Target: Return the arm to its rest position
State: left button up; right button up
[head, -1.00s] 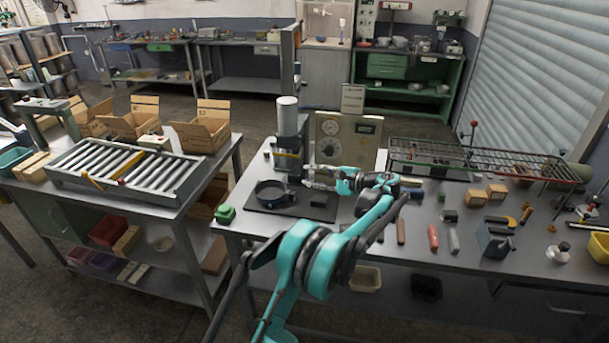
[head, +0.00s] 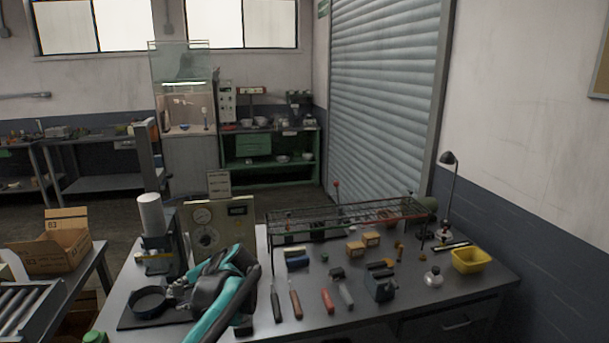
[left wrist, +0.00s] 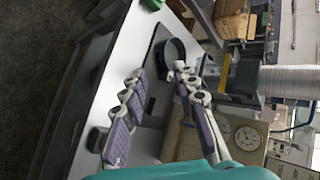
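My left arm (head: 225,297) reaches over the near-left part of the grey workbench. Its gripper (head: 178,290) is just right of a dark round pan (head: 150,302). In the left wrist view the gripper (left wrist: 159,72) has its two fingers spread apart with nothing between them. The pan also shows there (left wrist: 171,50), beyond the fingertips. It sits on a black base plate (head: 133,319) in front of a stand with a white cylinder (head: 151,213). Whether a finger touches the pan I cannot tell. My right gripper is in neither view.
A beige panel with a dial (head: 205,238) stands behind my arm. A wire rack (head: 345,219), small blocks, hand tools and a yellow bin (head: 470,260) fill the bench to the right. A cardboard box (head: 55,245) and roller conveyor (head: 22,308) stand left.

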pick_arm(q)
jog(key=s+d+f+n+t+h, duration=0.1)
jog(key=s+d+f+n+h, duration=0.1)
jog(key=s, duration=0.6)
jog(key=s+d+f+n+t+h+b, duration=0.1)
jog(key=s+d+f+n+h, duration=0.1)
jog(key=s+d+f+h, duration=0.2)
jog(key=s+d+f+n+t+h, duration=0.1)
jog(key=s+d+f+n+h, duration=0.1)
jog(key=s+d, duration=0.6)
jog(key=s+f+h, duration=0.1)
jog(key=s+f, duration=0.1)
jog(key=s, duration=0.3)
jog(key=shift+s+f+t+h, duration=0.25)
jog(key=shift+s+t+h, duration=0.05)
jog(key=shift+t, duration=0.1)
